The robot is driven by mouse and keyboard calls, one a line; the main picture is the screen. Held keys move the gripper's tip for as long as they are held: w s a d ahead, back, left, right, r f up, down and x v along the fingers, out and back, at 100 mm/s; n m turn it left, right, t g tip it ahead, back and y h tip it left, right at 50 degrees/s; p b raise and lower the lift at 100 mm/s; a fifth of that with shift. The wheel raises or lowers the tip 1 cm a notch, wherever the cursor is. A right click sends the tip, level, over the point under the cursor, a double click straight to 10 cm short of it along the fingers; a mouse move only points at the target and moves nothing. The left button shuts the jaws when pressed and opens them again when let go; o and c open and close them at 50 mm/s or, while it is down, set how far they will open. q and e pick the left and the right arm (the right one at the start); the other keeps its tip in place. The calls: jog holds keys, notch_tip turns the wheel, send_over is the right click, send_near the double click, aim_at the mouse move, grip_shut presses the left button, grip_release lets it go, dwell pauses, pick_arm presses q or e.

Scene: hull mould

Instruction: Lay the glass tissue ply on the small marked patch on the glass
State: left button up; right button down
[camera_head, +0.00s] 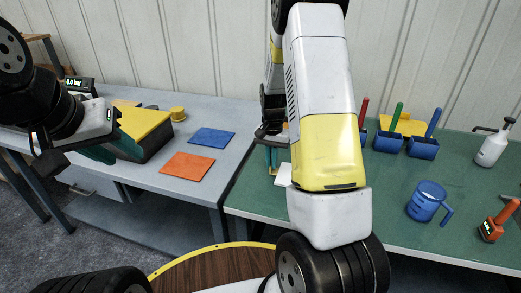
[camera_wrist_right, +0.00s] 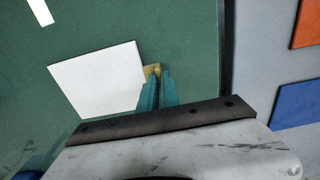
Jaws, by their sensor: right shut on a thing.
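The glass tissue ply looks to be the white square sheet (camera_wrist_right: 95,80) over the green surface in the right wrist view; part of it shows in the head view (camera_head: 283,174), mostly behind my right arm. My right gripper (camera_wrist_right: 154,78) has its teal fingers shut on a small tan tab (camera_wrist_right: 152,71) at the sheet's right edge. In the head view my right gripper (camera_head: 271,160) is partly hidden by its arm. My left gripper (camera_head: 98,152) is over the grey table at the left; its finger gap is not clear. I cannot clearly make out the marked patch.
A white strip (camera_wrist_right: 41,12) lies on the green table (camera_head: 390,205). Blue bins (camera_head: 423,148) with coloured handles, a blue mug (camera_head: 427,201), a white bottle (camera_head: 493,146) and an orange tool (camera_head: 497,222) stand right. Blue (camera_head: 212,138) and orange (camera_head: 187,167) sheets lie on the grey table.

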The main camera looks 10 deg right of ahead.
dwell(0.3)
jog(key=c, duration=1.5)
grip_release()
jog(key=o, duration=0.6)
jog(key=shift+c, duration=0.2)
jog(key=shift+r, duration=3.5)
